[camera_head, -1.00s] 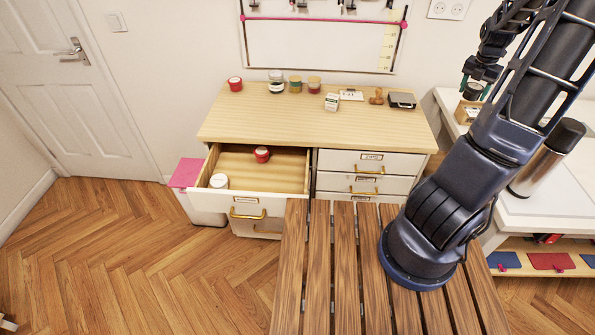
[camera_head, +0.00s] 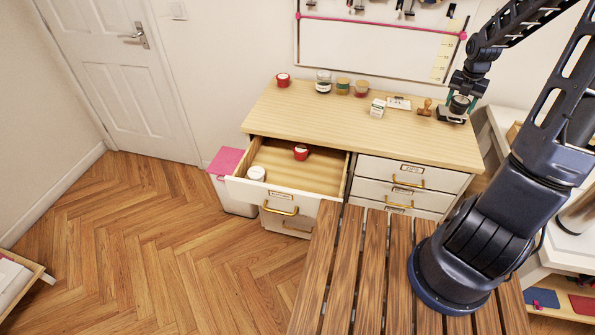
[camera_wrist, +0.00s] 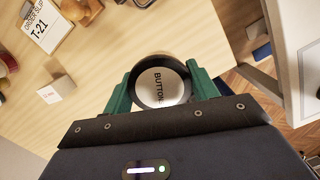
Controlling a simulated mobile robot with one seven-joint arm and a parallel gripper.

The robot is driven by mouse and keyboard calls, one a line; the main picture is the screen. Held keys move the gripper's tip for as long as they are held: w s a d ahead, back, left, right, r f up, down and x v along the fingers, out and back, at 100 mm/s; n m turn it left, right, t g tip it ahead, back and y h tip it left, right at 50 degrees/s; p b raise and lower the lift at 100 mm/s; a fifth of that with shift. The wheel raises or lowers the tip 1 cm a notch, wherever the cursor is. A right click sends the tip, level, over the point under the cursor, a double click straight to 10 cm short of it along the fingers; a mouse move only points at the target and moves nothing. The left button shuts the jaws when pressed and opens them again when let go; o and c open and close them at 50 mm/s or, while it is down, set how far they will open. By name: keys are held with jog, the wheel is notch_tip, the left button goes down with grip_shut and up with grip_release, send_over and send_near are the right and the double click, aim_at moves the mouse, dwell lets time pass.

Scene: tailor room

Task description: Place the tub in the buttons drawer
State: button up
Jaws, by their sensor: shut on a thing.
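A round dark tub with a pale lid lettered "BUTTON" (camera_wrist: 162,87) is between the green fingers of my gripper (camera_wrist: 161,92) in the wrist view. My gripper (camera_head: 460,103) is shut on it, above the right end of the dresser top in the head view. The top left drawer (camera_head: 272,188) of the dresser is pulled open, to the left of and below my gripper. A white-lidded tub (camera_head: 256,173) and a red tub (camera_head: 300,152) sit inside it, with bare floor between and around them. The drawer's label is too small to read.
A slatted wooden table (camera_head: 345,270) stands in front. A pink-lidded bin (camera_head: 228,163) stands left of the drawer.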

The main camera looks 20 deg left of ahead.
jog(key=s+a+f+n, duration=0.2)
jog(key=a+n, duration=0.1)
jog(key=a, duration=1)
jog(key=n+y, duration=0.1)
jog(key=n, duration=0.6)
send_over(324, 193)
notch_tip(324, 193, down, 5)
jog(key=f, duration=1.9)
jog(key=shift+s+f, duration=0.2)
jog(key=shift+f, duration=0.2)
jog(key=shift+f, duration=0.15)
jog(key=o, duration=0.7)
